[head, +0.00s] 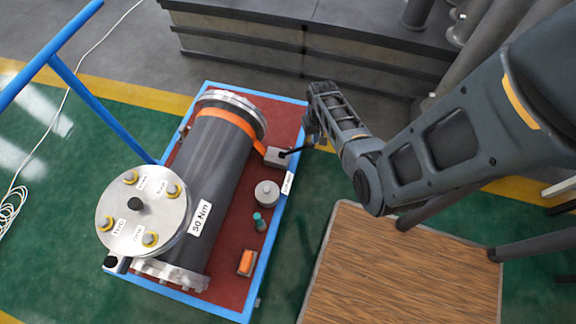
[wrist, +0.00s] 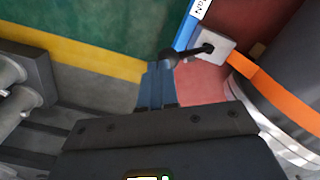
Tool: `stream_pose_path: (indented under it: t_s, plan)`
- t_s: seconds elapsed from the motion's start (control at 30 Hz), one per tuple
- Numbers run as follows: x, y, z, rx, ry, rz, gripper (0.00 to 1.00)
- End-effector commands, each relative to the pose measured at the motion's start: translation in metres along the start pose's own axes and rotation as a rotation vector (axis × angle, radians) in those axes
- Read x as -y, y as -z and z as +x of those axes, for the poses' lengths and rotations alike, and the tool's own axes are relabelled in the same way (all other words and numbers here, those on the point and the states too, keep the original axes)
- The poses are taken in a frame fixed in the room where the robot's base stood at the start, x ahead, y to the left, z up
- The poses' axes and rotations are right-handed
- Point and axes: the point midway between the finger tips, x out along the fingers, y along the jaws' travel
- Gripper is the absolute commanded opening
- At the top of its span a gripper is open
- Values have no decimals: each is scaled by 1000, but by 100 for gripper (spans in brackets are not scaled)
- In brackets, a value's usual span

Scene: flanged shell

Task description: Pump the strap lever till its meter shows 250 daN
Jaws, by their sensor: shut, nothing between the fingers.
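The strap lever (head: 294,151) is a thin black rod standing out from a small grey ratchet box (head: 278,157) on the cart's right side. An orange strap (head: 240,122) runs from the box over the dark shell. In the wrist view the lever (wrist: 190,53) ends in a dark round knob (wrist: 169,57). My gripper (head: 312,140) is at the lever's outer end. In the wrist view its shut, empty fingers (wrist: 160,70) are right beside the knob; I cannot tell whether they touch it. A white label ending in "daN" (wrist: 200,8) is partly cut off. I can read no meter value.
The blue-framed cart (head: 262,262) has a red bed carrying the flanged shell (head: 205,165), a grey round part (head: 267,193), a teal-topped item (head: 259,221) and an orange block (head: 246,262). A wooden table (head: 400,275) stands at the right; a grey stepped block (head: 330,50) lies behind.

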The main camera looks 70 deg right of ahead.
Motion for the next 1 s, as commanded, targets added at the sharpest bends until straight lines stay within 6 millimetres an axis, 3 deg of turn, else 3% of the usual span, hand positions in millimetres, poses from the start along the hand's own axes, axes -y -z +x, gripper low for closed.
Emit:
stream_pose_path:
  t_s: [1.0]
  plan:
    - [-5,-2,55,-7,7,-9,0]
